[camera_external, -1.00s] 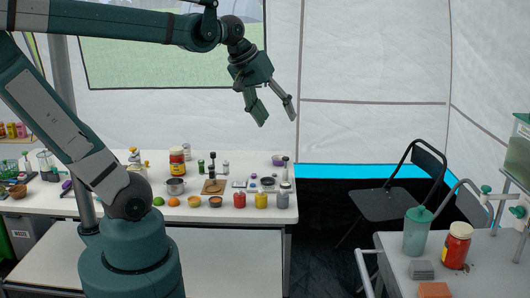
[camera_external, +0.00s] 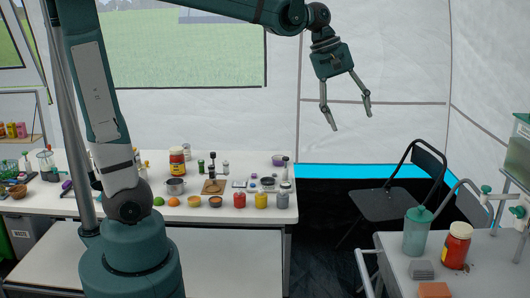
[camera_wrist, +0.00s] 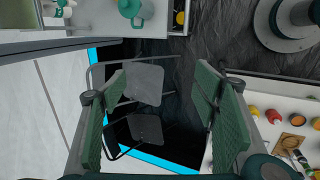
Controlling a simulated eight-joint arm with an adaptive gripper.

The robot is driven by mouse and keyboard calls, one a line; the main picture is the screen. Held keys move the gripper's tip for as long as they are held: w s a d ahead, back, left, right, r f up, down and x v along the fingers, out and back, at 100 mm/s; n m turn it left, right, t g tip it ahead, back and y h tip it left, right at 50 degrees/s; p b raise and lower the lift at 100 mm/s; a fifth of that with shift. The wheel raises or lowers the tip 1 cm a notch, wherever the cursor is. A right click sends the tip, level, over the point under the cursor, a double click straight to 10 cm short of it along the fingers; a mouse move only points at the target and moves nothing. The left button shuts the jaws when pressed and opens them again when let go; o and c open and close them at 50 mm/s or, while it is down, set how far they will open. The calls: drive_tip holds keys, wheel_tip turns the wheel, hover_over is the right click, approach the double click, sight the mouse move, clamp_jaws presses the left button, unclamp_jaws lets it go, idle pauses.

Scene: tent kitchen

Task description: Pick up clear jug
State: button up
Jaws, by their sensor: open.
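The clear jug (camera_external: 415,238), translucent with a greenish lid, stands upright on the right-hand counter. The jug also shows near the top of the wrist view (camera_wrist: 146,12), with its handle in sight. My gripper (camera_external: 351,121) is open and empty, high in the air left of the jug and well apart from it. Its two green-padded fingers (camera_wrist: 160,75) frame the floor and chairs in the wrist view.
A red jar (camera_external: 457,246), a grey block (camera_external: 421,270) and a tap (camera_external: 486,190) are near the jug. Black folding chairs (camera_external: 391,204) stand between the counters. The left-hand table (camera_external: 225,240) holds many small jars and fruit. The air around my gripper is clear.

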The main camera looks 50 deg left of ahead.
drive_tip(key=w+d+f+n+g, duration=0.2)
drive_tip(key=w+d+n, duration=0.15)
drive_tip(key=d, duration=0.95)
drive_tip(key=n+g+h, duration=0.1)
drive_tip(key=n+g, duration=0.1)
hover_over(416, 211)
wheel_tip(416, 211, down, 4)
drive_tip(key=f, duration=2)
drive_tip(key=shift+s+d+b, duration=0.1)
drive_tip(key=shift+d+b, duration=0.15)
drive_tip(key=shift+b, duration=0.05)
drive_tip(key=shift+f, duration=0.6)
drive_tip(key=shift+x, duration=1.25)
